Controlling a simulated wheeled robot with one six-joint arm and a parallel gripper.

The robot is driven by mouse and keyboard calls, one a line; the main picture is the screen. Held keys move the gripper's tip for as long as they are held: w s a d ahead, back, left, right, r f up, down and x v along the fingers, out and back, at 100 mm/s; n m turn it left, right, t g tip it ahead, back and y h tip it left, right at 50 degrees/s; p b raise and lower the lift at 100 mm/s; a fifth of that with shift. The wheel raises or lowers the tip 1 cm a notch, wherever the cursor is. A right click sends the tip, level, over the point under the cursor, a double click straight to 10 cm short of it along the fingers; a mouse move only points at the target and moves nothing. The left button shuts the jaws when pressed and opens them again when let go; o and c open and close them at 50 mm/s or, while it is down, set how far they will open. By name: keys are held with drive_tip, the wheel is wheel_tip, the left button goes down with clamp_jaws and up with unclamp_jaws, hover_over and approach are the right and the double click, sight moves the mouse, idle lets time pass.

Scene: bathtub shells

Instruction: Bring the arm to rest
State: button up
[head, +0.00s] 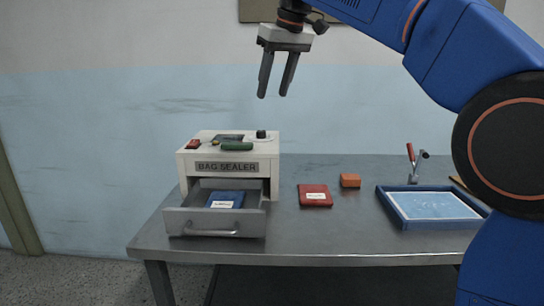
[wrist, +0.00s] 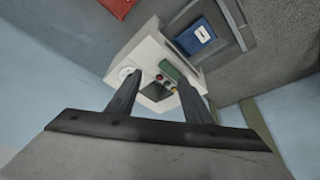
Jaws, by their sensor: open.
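My gripper (head: 275,90) is open and empty. In the head view it hangs in the air above and behind the bag sealer, its fingers pointing down. In the wrist view its two fingers (wrist: 160,90) frame the top of the bag sealer from above. The white bag sealer (head: 228,168) stands on the left part of the table and also shows in the wrist view (wrist: 134,62). My blue arm reaches in from the right of the head view.
The sealer's grey drawer (head: 200,228) is pulled out with a blue packet (head: 225,199) inside. A red packet (head: 315,195), an orange block (head: 350,180) and a blue-rimmed tray (head: 400,216) are on the grey table (head: 300,240). The wall is behind.

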drive_tip(key=s+d+f+m+h, duration=0.1)
drive_tip(key=s+d+f+m, duration=0.1)
drive_tip(key=s+d+f, duration=0.6)
drive_tip(key=s+d+f+m, duration=0.2)
drive_tip(key=s+d+f, duration=0.4)
drive_tip(key=d, duration=0.4)
drive_tip(key=s+d+f+m, duration=0.1)
drive_tip(key=s+d+f, duration=0.2)
drive_tip(key=s+f, duration=0.3)
drive_tip(key=s+d+f+m+h, duration=0.1)
drive_tip(key=s+d+f, duration=0.3)
drive_tip(key=s+f, duration=0.3)
drive_tip(key=s+d+f+m+t, duration=0.1)
drive_tip(key=s+d+f, duration=0.2)
drive_tip(key=s+f, duration=0.4)
wheel_tip(320, 180, down, 7)
drive_tip(key=shift+s+d+r+h, duration=0.15)
drive_tip(key=shift+s+d+h, duration=0.1)
drive_tip(key=shift+h, duration=0.15)
